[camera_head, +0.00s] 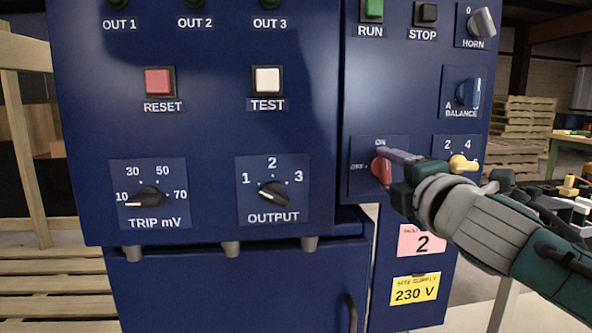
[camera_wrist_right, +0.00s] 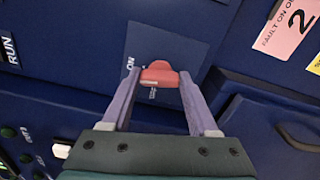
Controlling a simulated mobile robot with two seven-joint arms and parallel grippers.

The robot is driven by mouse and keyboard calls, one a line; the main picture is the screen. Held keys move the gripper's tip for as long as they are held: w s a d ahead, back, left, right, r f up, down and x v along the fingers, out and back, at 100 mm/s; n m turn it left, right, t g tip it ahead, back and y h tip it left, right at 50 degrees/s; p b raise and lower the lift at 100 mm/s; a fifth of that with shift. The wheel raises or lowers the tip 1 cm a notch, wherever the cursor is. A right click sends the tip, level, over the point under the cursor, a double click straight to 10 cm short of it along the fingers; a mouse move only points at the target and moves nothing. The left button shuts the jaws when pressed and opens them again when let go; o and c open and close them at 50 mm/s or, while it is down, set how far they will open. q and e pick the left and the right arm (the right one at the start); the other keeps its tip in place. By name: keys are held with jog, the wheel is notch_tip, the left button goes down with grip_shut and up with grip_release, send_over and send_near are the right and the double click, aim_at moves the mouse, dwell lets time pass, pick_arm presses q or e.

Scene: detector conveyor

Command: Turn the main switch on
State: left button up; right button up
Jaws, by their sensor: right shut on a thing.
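The main switch (camera_head: 381,170) is a red rotary handle on a dark blue plate, with ON marked above it and OFF at its left in the head view. In the right wrist view the red handle (camera_wrist_right: 160,76) sits between the two fingertips. My right gripper (camera_head: 386,162) reaches in from the right and is shut on the red handle; it also shows in the right wrist view (camera_wrist_right: 161,82). The gripper hides part of the handle, so I cannot tell which mark it points to. My left gripper is not in view.
The blue cabinet front carries a green RUN button (camera_head: 373,9), a black STOP button (camera_head: 426,14), a blue BALANCE knob (camera_head: 468,93) and a yellow knob (camera_head: 462,163) close to my right gripper. A cabinet door handle (camera_head: 350,313) is below. Pallets (camera_head: 520,125) stand behind at right.

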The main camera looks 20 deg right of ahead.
jog(key=shift+m, duration=1)
jog(key=o, duration=1.4)
jog(key=shift+s, duration=0.1)
jog(key=shift+s+a, duration=0.15)
jog(key=shift+s, duration=0.15)
jog(key=p+v, duration=0.1)
jog(key=v, duration=0.8)
